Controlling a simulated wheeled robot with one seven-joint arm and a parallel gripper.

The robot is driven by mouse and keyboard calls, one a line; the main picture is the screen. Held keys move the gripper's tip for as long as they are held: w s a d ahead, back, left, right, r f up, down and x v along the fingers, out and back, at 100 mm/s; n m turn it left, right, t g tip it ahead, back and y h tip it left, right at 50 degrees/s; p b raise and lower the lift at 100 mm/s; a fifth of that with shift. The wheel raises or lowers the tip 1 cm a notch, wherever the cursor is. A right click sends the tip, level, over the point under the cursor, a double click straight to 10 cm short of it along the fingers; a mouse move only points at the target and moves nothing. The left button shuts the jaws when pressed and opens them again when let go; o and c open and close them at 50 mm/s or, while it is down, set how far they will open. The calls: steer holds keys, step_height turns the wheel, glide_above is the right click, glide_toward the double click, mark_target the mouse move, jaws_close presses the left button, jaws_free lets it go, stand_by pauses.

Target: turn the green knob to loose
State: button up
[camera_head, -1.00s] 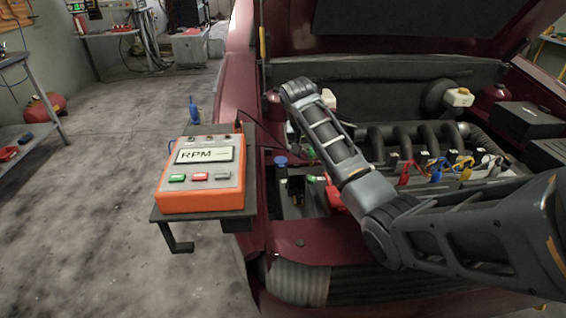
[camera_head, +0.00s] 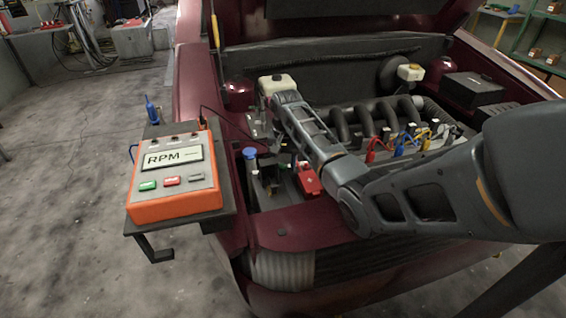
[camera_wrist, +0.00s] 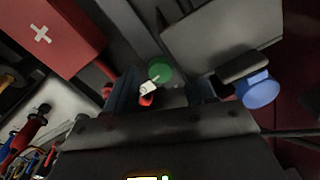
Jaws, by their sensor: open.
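The green knob (camera_wrist: 160,71) shows in the wrist view as a small round disc with a pale mark at its lower left edge. My gripper (camera_wrist: 163,92) is open, its two dark fingers on the left and right below the knob in the picture. The knob appears between and beyond the fingertips, and I see no contact. A small white piece with red (camera_wrist: 148,88) shows beside the knob, between the fingers. In the head view my arm reaches over the engine bay; the knob cannot be made out there.
A blue cap (camera_wrist: 258,90) is close to the right finger. A red cover with a white cross (camera_wrist: 52,34) is at upper left. In the head view, the orange RPM meter (camera_head: 175,180) stands left of the bay on a dark shelf. Engine pipes (camera_head: 385,115) lie to the right.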

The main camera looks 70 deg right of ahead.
jaws_close()
stand_by(0.6)
steer(key=shift+m+p, duration=0.3)
steer(key=m+p, duration=0.2)
steer(key=shift+a+r+m, duration=0.1)
steer(key=shift+r+m, duration=0.05)
steer(key=shift+m, duration=0.15)
steer(key=m+p, duration=0.2)
steer(key=m, duration=0.4)
steer(key=shift+p, duration=0.4)
steer(key=m, duration=0.4)
steer(key=shift+m+h+p, duration=0.3)
steer(key=shift+m+p, duration=0.05)
steer(key=shift+m, duration=2.35)
